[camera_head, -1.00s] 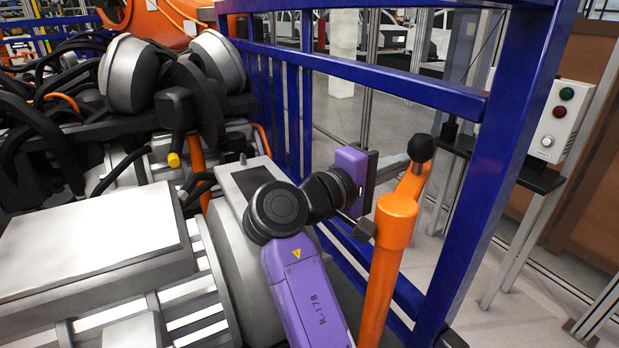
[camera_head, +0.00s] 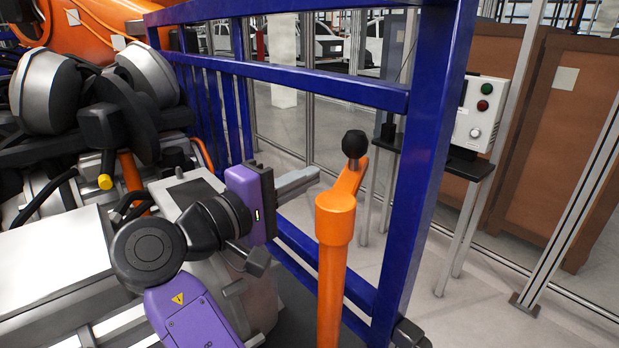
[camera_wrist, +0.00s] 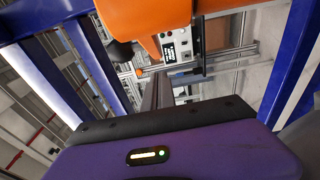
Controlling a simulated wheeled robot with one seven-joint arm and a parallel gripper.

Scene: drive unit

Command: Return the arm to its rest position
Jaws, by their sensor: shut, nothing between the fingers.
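My arm (camera_head: 188,318) is purple and black and reaches up from the bottom of the head view. My gripper (camera_head: 312,178) is shut and empty, its grey fingers pointing right, just left of the orange post's top. In the wrist view my gripper's fingers (camera_wrist: 158,92) show as one dark bar beyond the purple hand. The orange post (camera_head: 333,260) carries a lever with a black knob (camera_head: 355,143). In the head view a clear gap shows between fingertips and knob.
A blue fence frame (camera_head: 425,170) stands behind and right of the post. Grey machinery (camera_head: 50,265) and dark cables fill the left, close to my arm. A control box (camera_head: 480,112) with green and red buttons stands beyond the fence. Open floor (camera_head: 480,315) lies at right.

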